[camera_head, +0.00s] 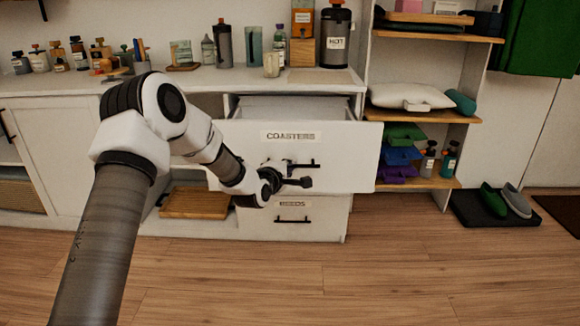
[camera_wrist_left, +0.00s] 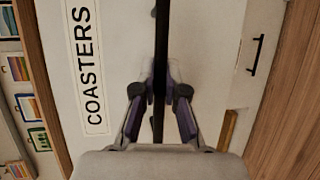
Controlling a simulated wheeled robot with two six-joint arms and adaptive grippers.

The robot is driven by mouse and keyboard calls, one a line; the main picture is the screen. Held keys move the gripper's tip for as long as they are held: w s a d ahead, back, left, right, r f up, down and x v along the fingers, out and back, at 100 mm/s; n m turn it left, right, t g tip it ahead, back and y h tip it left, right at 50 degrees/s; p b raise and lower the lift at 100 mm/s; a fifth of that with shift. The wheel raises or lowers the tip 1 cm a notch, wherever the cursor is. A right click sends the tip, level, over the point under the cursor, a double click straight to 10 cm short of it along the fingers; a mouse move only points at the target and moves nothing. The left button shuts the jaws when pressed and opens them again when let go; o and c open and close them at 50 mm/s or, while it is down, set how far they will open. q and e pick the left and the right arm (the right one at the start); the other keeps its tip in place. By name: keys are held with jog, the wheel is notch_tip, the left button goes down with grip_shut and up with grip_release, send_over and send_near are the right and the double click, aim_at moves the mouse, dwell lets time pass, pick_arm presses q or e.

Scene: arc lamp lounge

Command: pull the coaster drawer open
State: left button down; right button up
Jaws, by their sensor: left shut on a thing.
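The coaster drawer (camera_head: 340,150) is a white drawer with a "COASTERS" label, in the middle of the head view. It stands out from the cabinet, and part of its inside shows above its front. Its dark bar handle (camera_head: 306,166) also runs up the middle of the left wrist view (camera_wrist_left: 161,45). My left gripper (camera_head: 290,177) is at the drawer front, shut on the handle; its two fingertips (camera_wrist_left: 159,95) close around the bar in the left wrist view. My right gripper is in neither view.
Below is a closed drawer labelled "REEDS" (camera_head: 275,225). The countertop (camera_head: 215,78) above holds bottles, jars and a dark "HOT" flask (camera_head: 336,38). Open shelves (camera_head: 425,117) stand at the right. Slippers (camera_head: 505,200) lie on a dark mat. The wooden floor (camera_head: 400,265) in front is clear.

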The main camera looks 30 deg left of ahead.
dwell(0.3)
pick_arm(q)
jog(key=c, duration=1.2)
grip_release()
jog(key=shift+s, duration=0.1)
jog(key=v, duration=1.1)
jog(key=shift+s+r, duration=0.15)
jog(key=shift+s, duration=0.25)
